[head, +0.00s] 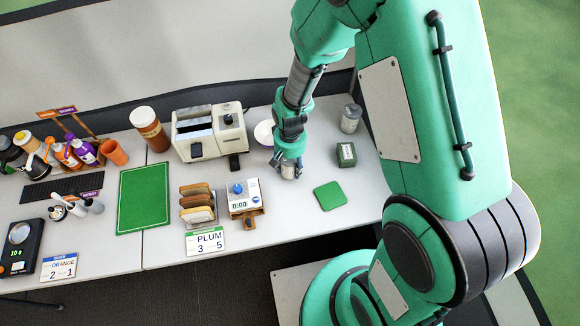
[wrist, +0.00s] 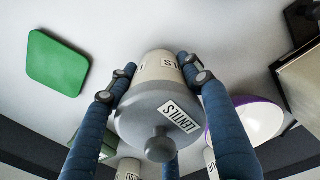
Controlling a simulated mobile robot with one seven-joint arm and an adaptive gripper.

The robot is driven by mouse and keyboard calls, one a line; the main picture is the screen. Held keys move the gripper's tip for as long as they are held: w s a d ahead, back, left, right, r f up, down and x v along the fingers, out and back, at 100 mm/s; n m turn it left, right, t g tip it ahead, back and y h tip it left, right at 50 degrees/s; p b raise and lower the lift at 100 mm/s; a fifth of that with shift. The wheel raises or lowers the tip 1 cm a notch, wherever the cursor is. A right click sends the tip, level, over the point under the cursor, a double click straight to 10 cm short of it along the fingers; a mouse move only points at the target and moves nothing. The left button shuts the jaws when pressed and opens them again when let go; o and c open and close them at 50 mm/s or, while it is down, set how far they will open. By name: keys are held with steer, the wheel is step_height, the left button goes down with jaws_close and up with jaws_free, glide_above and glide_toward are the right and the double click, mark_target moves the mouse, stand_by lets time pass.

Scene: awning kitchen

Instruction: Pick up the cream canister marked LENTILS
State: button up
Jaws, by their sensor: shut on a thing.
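The cream canister marked LENTILS (wrist: 157,68) has a grey lid with a round knob and a label reading LENTILS. In the wrist view it stands between the blue fingers of my gripper (wrist: 155,85), which are shut on its sides. In the head view my gripper (head: 288,163) points down over the counter, and only a small pale part of the canister (head: 290,173) shows below the fingers. I cannot tell whether its base touches the counter.
A green square mat (head: 330,196) lies to the right. A white bowl (head: 264,134) is close on the left. A green tin (head: 346,154) and another grey-lidded canister (head: 351,118) stand right.

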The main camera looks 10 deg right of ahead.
steer(key=shift+s+r+p, duration=0.2)
steer(key=shift+r+p, duration=0.2)
steer(key=shift+r, duration=0.85)
steer(key=s+d, duration=0.1)
steer(key=s, duration=0.4)
steer(key=s+p, duration=0.1)
steer(key=s, duration=0.4)
steer(key=s+d+r+p, duration=0.1)
steer(key=s, duration=0.4)
steer(key=shift+s+d, duration=0.2)
steer(key=shift+d, duration=0.15)
steer(key=shift+w+d+r+p, duration=0.1)
steer(key=shift+d+p, duration=0.05)
steer(key=shift+p, duration=0.15)
